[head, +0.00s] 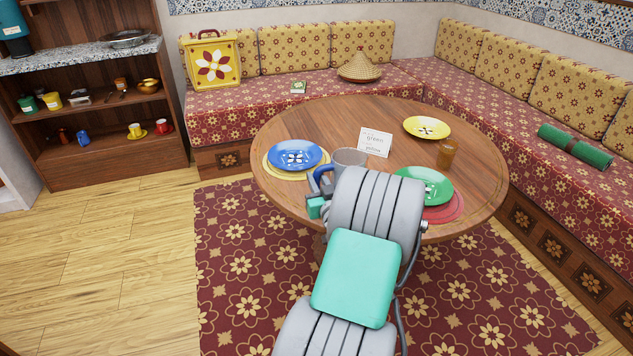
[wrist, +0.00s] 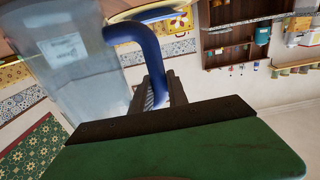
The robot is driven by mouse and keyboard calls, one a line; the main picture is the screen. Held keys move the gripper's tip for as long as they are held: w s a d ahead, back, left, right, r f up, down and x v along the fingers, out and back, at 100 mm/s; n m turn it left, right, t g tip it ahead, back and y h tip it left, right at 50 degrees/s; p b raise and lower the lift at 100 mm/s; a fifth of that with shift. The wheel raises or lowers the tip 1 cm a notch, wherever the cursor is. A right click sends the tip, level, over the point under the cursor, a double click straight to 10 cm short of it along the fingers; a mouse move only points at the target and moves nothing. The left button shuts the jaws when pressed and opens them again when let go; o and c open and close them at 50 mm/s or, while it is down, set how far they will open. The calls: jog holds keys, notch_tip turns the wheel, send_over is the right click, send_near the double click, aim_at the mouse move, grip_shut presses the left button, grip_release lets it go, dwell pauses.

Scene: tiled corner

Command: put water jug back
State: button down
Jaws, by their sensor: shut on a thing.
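The water jug (head: 350,157) is a grey, see-through vessel with a blue handle, and it shows at the near side of the round table (head: 300,130), partly hidden behind my arm. In the wrist view the jug (wrist: 75,65) fills the upper left, with its blue handle running down to my fingers. My gripper (wrist: 156,92) is shut on the handle. In the head view my gripper (head: 320,192) is mostly hidden by my arm, at the table's near left edge. I cannot tell whether the jug's base touches the table.
A blue plate (head: 295,155) lies left of the jug, a green plate (head: 424,184) right of it, and a white card (head: 375,142) behind. A brown cup (head: 447,153) and yellow plate (head: 427,127) stand farther right. A wooden shelf unit (head: 95,178) is at left; open floor lies before it.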

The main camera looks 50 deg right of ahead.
jog(key=shift+r, duration=0.25)
jog(key=shift+f, duration=0.15)
jog(key=c, duration=1.7)
grip_release()
jog(key=shift+f, duration=0.15)
jog(key=shift+c, duration=0.2)
jog(key=o, duration=0.4)
jog(key=shift+o, duration=0.2)
